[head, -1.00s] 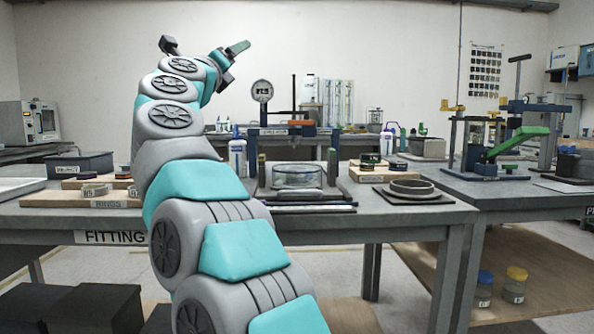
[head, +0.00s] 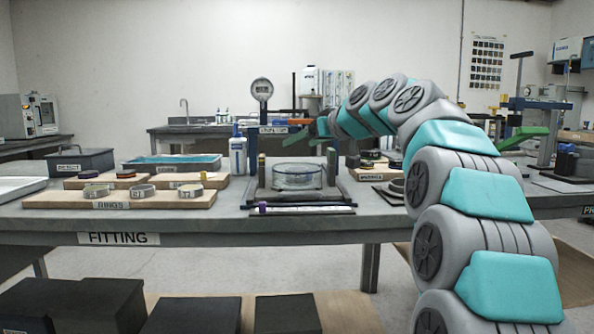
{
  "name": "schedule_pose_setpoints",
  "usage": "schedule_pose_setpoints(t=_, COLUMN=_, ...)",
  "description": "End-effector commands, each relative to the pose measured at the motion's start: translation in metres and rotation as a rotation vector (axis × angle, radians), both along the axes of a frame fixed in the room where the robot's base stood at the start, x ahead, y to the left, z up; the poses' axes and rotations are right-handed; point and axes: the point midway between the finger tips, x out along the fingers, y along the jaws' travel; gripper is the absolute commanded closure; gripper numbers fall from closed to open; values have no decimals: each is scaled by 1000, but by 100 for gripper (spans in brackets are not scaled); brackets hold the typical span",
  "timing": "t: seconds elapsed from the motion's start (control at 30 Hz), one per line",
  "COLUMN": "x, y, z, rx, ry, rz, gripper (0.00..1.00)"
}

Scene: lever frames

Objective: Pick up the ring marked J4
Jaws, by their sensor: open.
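Three pale metal rings stand on a wooden board (head: 60,201) labelled RINGS at the left of the bench: a left ring (head: 97,190), a middle ring (head: 143,191) and a right ring (head: 190,190). Their small marks are too blurred to read surely, so I cannot tell which ring, if any, is J4. My gripper (head: 320,126) is small and partly hidden at the end of my arm, in front of or near the press's upper part. It is open, shows nothing held, and is well to the right of and higher than the rings.
A press with a round gauge (head: 262,89) and a glass dish (head: 297,177) stands mid-bench. Low boards with small dark and coloured parts lie behind the rings. A lidded grey box (head: 82,160) and blue-topped tray (head: 172,163) stand farther back. The bench front (head: 230,225) is bare.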

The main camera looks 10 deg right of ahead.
Motion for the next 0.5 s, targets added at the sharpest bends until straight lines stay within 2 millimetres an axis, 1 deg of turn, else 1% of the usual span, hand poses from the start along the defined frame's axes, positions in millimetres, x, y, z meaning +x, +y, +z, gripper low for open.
schedule_pose_setpoints(t=0.03, x=-7, y=-12, z=-11, rx=-38, ry=33, rz=5, gripper=18)
schedule_pose_setpoints(t=0.1, x=-14, y=-23, z=-23, rx=-79, ry=66, rz=15, gripper=18)
schedule_pose_setpoints(t=0.2, x=-19, y=-28, z=-33, rx=-107, ry=91, rz=27, gripper=18)
schedule_pose_setpoints(t=0.27, x=-18, y=-28, z=-37, rx=-113, ry=98, rz=29, gripper=18)
schedule_pose_setpoints(t=0.5, x=0, y=-19, z=-47, rx=-112, ry=94, rz=27, gripper=18)
